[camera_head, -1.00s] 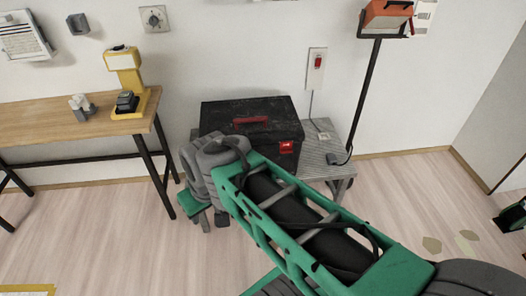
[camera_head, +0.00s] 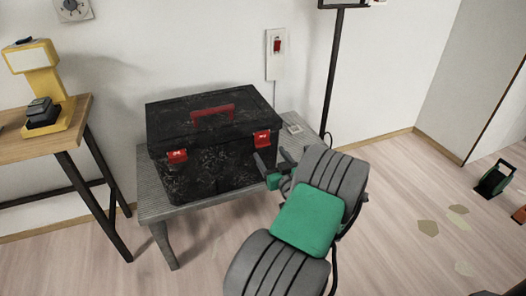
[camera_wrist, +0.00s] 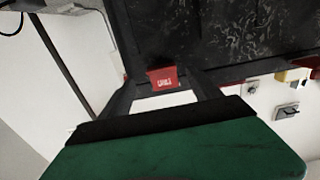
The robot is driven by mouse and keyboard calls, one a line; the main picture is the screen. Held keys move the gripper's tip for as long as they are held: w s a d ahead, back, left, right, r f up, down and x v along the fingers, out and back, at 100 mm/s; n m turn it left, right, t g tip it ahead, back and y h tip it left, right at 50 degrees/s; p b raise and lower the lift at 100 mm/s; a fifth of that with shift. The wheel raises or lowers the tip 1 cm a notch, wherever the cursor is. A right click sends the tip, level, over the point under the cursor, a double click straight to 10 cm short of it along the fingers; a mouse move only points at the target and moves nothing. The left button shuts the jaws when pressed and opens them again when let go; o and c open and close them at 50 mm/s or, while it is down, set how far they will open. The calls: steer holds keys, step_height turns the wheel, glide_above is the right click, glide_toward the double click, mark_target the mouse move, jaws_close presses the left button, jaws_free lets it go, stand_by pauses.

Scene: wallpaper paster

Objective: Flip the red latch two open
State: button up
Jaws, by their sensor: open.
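A black toolbox (camera_head: 195,165) with a red handle has two red latches on its front, a left latch (camera_head: 177,156) and a right latch (camera_head: 262,137). I cannot tell which is latch two. Both appear flat against the front. My gripper (camera_head: 274,160) is open and empty, just in front of and slightly below the right latch. In the wrist view, one red latch (camera_wrist: 163,78) appears between the spread fingertips of my gripper (camera_wrist: 160,84), with no clear contact.
The toolbox stands on a small grey table (camera_head: 160,208). A wooden workbench (camera_head: 70,125) with a yellow machine (camera_head: 40,75) is at left. A wall switch (camera_head: 277,50) and a black stand pole (camera_head: 333,75) are behind.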

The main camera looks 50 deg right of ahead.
mark_target(264, 146)
steer(key=x, duration=0.5)
steer(key=shift+w+a, duration=0.1)
steer(key=shift+a, duration=0.05)
steer(key=shift+c, duration=0.3)
steer(key=c, duration=1.3)
steer(key=shift+r, duration=0.1)
